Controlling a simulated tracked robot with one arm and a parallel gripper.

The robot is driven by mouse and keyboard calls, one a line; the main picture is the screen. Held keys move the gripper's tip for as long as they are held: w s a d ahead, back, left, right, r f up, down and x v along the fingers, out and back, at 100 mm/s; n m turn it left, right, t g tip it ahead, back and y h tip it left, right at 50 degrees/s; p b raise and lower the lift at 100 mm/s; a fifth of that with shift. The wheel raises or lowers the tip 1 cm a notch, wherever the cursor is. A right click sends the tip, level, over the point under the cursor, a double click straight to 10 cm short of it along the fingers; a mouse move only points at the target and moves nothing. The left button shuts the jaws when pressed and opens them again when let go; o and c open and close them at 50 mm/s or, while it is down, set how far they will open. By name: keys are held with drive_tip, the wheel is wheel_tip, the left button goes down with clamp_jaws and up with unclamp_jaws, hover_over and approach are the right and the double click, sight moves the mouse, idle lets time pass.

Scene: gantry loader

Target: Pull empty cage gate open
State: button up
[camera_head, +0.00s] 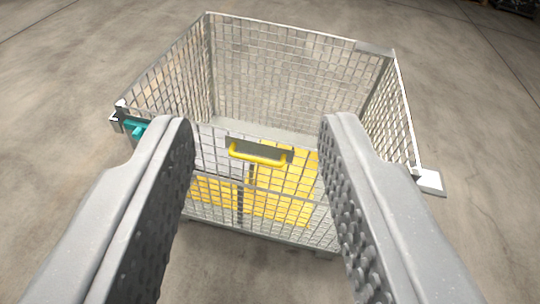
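A wire mesh cage (290,68) stands on the floor in front of my gripper, open at the top. Its near side is the gate (285,208), a mesh panel that stands upright. A yellow handle (262,155) on a grey plate sits at the gate's top middle. A teal part (137,130) is at the cage's near left corner. My gripper (258,135) is open, its two textured grey fingers wide apart. The handle shows between the fingers, farther off, and nothing is held. The fingers hide parts of the gate's left and right ends.
The inside of the cage looks empty, with a yellow area (285,190) seen through the gate mesh. A pale plate (430,182) juts out at the near right corner. Bare concrete floor (75,80) surrounds the cage. Dark objects (516,6) stand at the far right edge.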

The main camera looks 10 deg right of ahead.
sight(258, 162)
drive_tip(key=w+d+f+n+h+b, duration=0.1)
drive_tip(key=w+d+f+n, duration=0.25)
drive_tip(key=w+f, duration=0.8)
drive_tip(key=w+d+f+n+b, duration=0.1)
drive_tip(key=w+d+f+n, duration=0.3)
drive_tip(key=w+f, duration=0.75)
drive_tip(key=w+a+f+n+y, duration=0.1)
drive_tip(key=w+f+n, duration=0.25)
drive_tip(key=f, duration=0.65)
drive_tip(key=w+f+n+y, duration=0.2)
drive_tip(key=f+n, duration=0.2)
drive_tip(key=f, duration=0.6)
drive_tip(key=w+a+f+n+y, duration=0.1)
drive_tip(key=w+f+n, duration=0.15)
drive_tip(key=f, duration=0.75)
drive_tip(key=shift+n, duration=0.25)
drive_tip(key=shift+d+b+x, duration=0.2)
drive_tip(key=shift+b+x, duration=0.35)
drive_tip(key=shift+x, duration=2.8)
drive_tip(key=shift+d+b+x, duration=0.15)
drive_tip(key=shift+b+x, duration=0.35)
drive_tip(key=shift+x, duration=2.85)
drive_tip(key=shift+f, duration=0.1)
clamp_jaws()
